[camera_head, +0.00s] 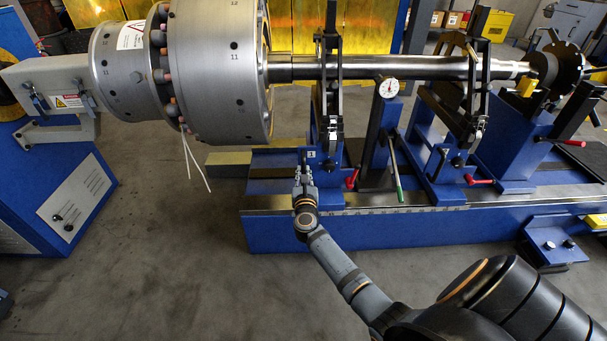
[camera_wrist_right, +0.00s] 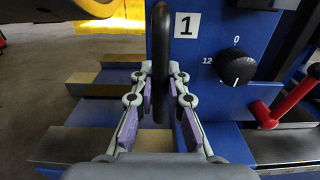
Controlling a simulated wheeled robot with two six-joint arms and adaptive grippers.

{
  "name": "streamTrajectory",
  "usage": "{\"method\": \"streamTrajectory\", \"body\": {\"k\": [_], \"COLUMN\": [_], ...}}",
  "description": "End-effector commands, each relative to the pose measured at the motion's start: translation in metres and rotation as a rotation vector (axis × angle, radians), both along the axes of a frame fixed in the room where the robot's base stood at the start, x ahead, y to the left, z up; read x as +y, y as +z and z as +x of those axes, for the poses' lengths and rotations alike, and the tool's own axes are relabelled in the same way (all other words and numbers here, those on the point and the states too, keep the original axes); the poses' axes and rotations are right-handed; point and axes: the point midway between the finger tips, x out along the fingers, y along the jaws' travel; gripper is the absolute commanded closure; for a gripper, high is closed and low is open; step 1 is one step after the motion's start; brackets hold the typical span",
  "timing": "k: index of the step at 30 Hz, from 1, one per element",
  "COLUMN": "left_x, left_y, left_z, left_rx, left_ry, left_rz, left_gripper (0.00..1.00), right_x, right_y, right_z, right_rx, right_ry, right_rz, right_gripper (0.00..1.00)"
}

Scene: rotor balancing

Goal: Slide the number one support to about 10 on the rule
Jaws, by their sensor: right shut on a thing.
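The number one support (camera_head: 328,172) is a blue pedestal under the shaft, left of the dial gauge. Its label 1 (camera_wrist_right: 186,25) and blue face (camera_wrist_right: 215,95) show in the right wrist view. My right gripper (camera_head: 304,168) is at the left front of this support. In the wrist view its purple-padded fingers (camera_wrist_right: 158,108) are shut on a black upright handle (camera_wrist_right: 161,50). The rule (camera_head: 390,210) is a pale strip along the front of the blue bed; its numbers are too small to read. My left gripper is not in view.
A red lever (camera_head: 351,178) and a green-handled lever (camera_head: 398,190) stand right of the gripper. The second support (camera_head: 447,185) is farther right. A shaft (camera_head: 400,67) runs overhead from the large rotor (camera_head: 215,70). A black knob (camera_wrist_right: 238,67) is on the support's face.

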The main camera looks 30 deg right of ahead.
Motion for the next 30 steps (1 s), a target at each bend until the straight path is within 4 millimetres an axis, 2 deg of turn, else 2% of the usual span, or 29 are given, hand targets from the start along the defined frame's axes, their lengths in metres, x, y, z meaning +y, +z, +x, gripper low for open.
{"method": "streamTrajectory", "body": {"k": [30], "left_x": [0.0], "left_y": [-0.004], "left_z": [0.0], "left_rx": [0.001], "left_ry": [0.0], "left_rz": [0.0], "left_gripper": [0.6], "right_x": [0.014], "right_y": [-0.001], "right_z": [0.008], "right_rx": [0.001], "right_ry": [0.005], "right_rz": [0.004], "right_gripper": [1.0]}}
